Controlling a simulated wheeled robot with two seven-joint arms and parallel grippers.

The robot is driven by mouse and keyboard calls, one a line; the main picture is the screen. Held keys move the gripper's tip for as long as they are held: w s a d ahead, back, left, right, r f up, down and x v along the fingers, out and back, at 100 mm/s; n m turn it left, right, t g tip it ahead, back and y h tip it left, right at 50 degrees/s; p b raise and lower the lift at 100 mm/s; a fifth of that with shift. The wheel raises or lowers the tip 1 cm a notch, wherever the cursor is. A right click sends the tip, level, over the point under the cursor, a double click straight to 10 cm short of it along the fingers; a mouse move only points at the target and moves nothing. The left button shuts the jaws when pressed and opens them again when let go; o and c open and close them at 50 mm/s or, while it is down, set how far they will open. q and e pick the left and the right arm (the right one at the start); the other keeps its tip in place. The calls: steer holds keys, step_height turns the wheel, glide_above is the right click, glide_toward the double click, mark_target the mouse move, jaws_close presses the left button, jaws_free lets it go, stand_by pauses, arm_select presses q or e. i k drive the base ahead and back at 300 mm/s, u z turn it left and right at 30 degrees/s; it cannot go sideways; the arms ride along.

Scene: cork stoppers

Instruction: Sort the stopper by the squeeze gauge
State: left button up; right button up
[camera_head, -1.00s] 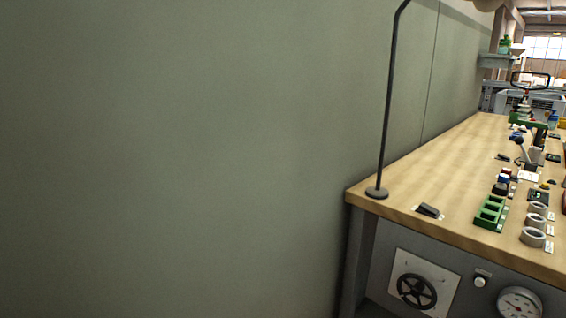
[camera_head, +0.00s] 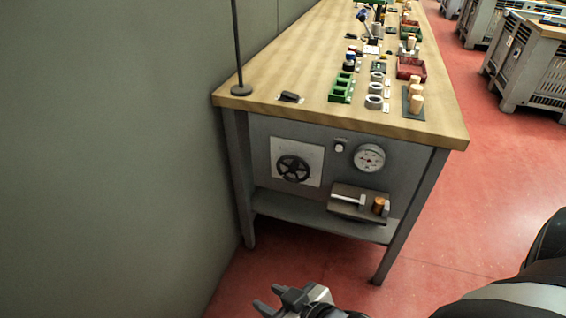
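A pale round dial (camera_head: 369,158) is set in the grey front panel of the workbench, right of a black handwheel (camera_head: 293,168). Below the dial, a small ledge (camera_head: 345,209) carries a light rod (camera_head: 348,199) and a brown, cork-like cylinder (camera_head: 378,205); I cannot tell if they touch. Several tan cork-like pieces (camera_head: 416,104) stand on a dark plate at the bench's right edge. My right gripper (camera_head: 268,296) is low at the bottom edge, its fingers apart and empty, well short of the bench. My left gripper is out of view.
The wooden bench top (camera_head: 300,55) holds a green rack (camera_head: 341,88), grey rings (camera_head: 374,101), a red tray (camera_head: 411,68) and a thin black lamp pole (camera_head: 238,50). A green-grey wall stands left. Red floor (camera_head: 490,170) is open right, with grey crates (camera_head: 525,60) beyond.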

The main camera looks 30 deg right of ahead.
mark_target(380, 203)
steer(key=z, duration=1.75)
